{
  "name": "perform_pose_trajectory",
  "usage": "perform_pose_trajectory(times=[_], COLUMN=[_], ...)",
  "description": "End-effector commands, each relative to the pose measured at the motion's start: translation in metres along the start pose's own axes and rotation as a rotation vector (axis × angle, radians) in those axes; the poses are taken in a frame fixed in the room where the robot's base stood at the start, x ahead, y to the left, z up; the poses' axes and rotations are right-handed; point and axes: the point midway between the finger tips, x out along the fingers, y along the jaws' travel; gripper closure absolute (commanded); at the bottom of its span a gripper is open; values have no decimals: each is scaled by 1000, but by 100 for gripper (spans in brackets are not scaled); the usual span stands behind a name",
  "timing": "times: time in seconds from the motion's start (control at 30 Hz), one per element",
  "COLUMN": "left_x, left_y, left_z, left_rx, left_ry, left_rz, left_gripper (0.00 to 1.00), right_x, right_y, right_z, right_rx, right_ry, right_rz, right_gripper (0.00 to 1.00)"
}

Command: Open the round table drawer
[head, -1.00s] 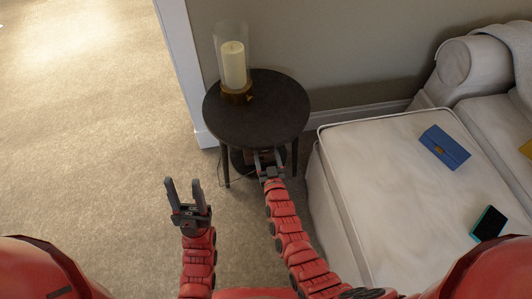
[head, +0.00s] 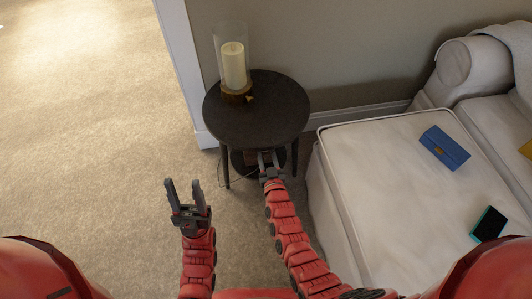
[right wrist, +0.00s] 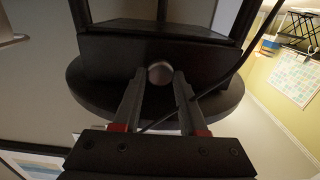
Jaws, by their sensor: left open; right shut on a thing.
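The round table (head: 275,105) is dark, with a round top and thin legs, and stands against the wall in the head view. Its drawer front (right wrist: 105,52) is a dark panel under the top, with a round metallic knob (right wrist: 160,71) in the right wrist view. My right gripper (head: 268,157) is at the table's near edge; its fingers (right wrist: 160,82) are shut on the knob from both sides. The top hides most of the drawer in the head view, so I cannot tell any gap there. My left gripper (head: 183,184) is open and empty over the carpet, left of the right arm.
A glass candle holder with a cream candle (head: 234,66) stands on the table's back left. A white sofa (head: 370,180) is close on the right, with a blue box (head: 444,147) and a dark teal-edged item (head: 488,224) on it. Carpet (head: 100,130) at left is clear.

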Motion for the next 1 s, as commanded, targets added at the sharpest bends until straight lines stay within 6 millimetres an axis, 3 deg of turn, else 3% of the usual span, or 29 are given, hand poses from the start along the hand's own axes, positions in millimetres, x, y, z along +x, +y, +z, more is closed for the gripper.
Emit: perform_pose_trajectory(times=[1.0], left_x=[3], left_y=[0], left_z=[0], left_rx=[0], left_ry=[0], left_rz=[0], left_gripper=[50], right_x=[-7], right_y=[0], right_z=[-1], right_rx=[0], right_ry=[-1], right_rz=[-1], right_gripper=[100])
